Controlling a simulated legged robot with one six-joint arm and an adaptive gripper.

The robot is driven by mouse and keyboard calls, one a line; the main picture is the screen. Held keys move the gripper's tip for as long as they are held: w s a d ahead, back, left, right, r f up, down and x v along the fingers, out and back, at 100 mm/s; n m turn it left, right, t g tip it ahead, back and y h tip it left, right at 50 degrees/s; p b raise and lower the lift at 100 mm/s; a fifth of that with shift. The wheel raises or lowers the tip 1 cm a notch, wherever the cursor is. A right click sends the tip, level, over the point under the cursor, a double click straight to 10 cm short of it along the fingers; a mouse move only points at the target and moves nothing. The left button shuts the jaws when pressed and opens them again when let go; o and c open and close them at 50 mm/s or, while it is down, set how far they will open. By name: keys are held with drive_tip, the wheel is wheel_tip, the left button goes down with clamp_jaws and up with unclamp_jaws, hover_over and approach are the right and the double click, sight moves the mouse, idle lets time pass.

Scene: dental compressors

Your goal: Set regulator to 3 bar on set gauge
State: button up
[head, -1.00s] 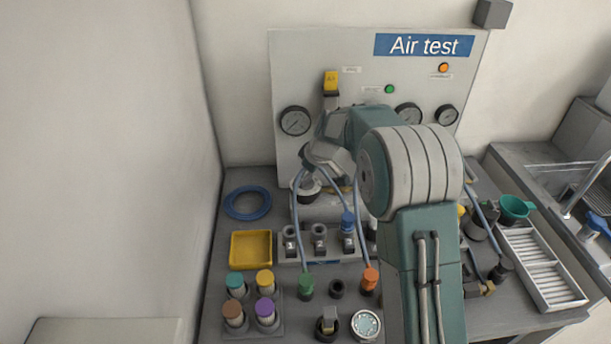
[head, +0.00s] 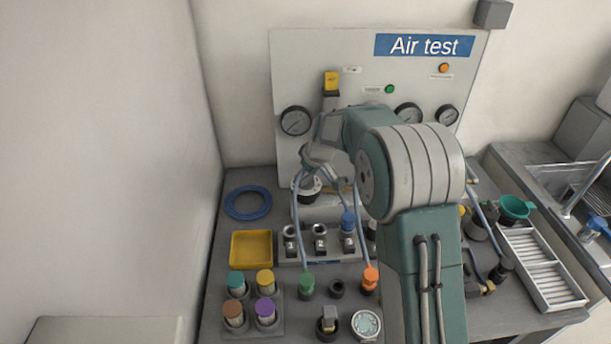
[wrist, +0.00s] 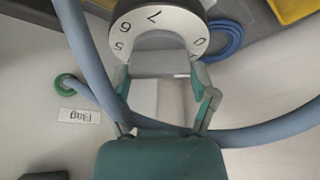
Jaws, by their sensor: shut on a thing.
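The regulator (head: 307,190) stands low in front of the test panel, with a dark knob and a pale numbered ring. In the wrist view its numbered ring (wrist: 187,22) fills the top, with several digits upside down or tilted. In the head view my wrist covers part of the regulator. A round gauge (head: 295,121) is on the panel above it, and two more gauges (head: 407,115) (head: 447,115) are at the right. Their readings are too small to tell.
Blue hoses cross the wrist view close to my fingers (wrist: 265,128). A yellow tray (head: 251,234), a blue hose coil (head: 232,206) and several coloured-cap bottles (head: 265,284) lie on the bench to the left and front. A white rack (head: 541,262) stands at the right.

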drive_tip(key=m+h, duration=0.1)
drive_tip(key=m, duration=0.1)
drive_tip(key=m+t+h, duration=0.1)
drive_tip(key=m, duration=0.2)
drive_tip(key=shift+f, duration=0.15)
drive_tip(key=m+h, duration=0.1)
drive_tip(key=m, duration=0.2)
drive_tip(key=m+h, duration=0.1)
drive_tip(key=m, duration=0.1)
drive_tip(key=shift+m, duration=0.4)
drive_tip(key=m+h, duration=0.1)
drive_tip(key=m, duration=0.1)
drive_tip(key=m+g, duration=0.1)
drive_tip(key=m, duration=0.2)
drive_tip(key=shift+f+m+h, duration=0.1)
drive_tip(key=shift+m+h, duration=0.2)
drive_tip(key=shift+h, duration=0.1)
drive_tip(key=m+g, duration=0.1)
drive_tip(key=m, duration=0.1)
drive_tip(key=m+h, duration=0.1)
drive_tip(key=m, duration=0.2)
drive_tip(key=shift+g, duration=0.4)
drive_tip(key=o, duration=1)
drive_tip(key=shift+a, duration=0.2)
